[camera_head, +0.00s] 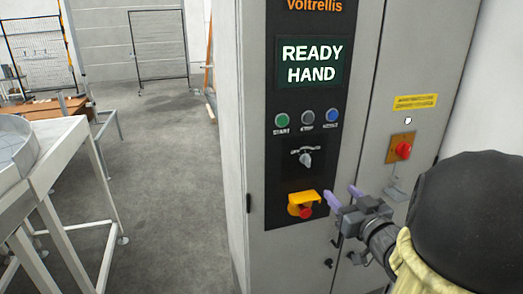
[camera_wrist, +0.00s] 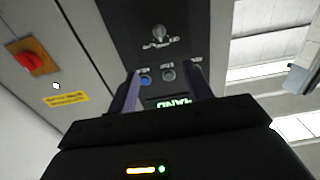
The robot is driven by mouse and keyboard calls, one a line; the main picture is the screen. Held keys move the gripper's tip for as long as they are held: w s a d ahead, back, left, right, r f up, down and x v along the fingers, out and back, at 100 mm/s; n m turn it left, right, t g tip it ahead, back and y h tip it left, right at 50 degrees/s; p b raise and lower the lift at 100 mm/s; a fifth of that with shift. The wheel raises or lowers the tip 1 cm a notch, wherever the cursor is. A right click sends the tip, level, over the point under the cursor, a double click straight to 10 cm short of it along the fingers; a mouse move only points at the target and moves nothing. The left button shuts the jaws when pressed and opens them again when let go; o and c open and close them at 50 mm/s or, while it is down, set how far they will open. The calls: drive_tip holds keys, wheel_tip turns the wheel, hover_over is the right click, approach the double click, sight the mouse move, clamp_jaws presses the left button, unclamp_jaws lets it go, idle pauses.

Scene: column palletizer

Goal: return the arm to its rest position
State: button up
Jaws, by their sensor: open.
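My gripper (camera_head: 342,197) is in front of the grey control cabinet (camera_head: 370,110), low and to the right of the yellow-shrouded emergency stop (camera_head: 302,203). Its two purple fingers are apart, with nothing between them. In the wrist view my gripper (camera_wrist: 168,92) points toward the cabinet's black panel, and the fingers frame part of the upside-down display. The display (camera_head: 312,63) reads "READY HAND". My arm, with a black rounded part and a pale cover, fills the lower right of the head view and hides part of the cabinet.
The panel carries a green start button (camera_head: 282,120), a blue button (camera_head: 331,116) and a rotary selector (camera_head: 305,159). A red switch (camera_head: 403,149) sits on the right door. A grey metal stand (camera_head: 60,160) is at the left. Open floor (camera_head: 165,190) lies between stand and cabinet.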

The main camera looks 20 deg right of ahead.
drive_tip(key=shift+f, duration=0.1)
drive_tip(key=w+a+f+m+g+h, duration=0.1)
drive_tip(key=a+f+g, duration=0.2)
drive_tip(key=f+g, duration=0.15)
drive_tip(key=w+a+f+g+h, duration=0.1)
drive_tip(key=a+f+g, duration=0.2)
drive_tip(key=f, duration=0.3)
drive_tip(key=s+a+f+g+y, duration=0.1)
drive_tip(key=s+a+f+g, duration=0.7)
drive_tip(key=s+a, duration=0.3)
drive_tip(key=shift+s+a+n, duration=0.2)
drive_tip(key=shift+a+n, duration=0.1)
drive_tip(key=shift+a, duration=0.45)
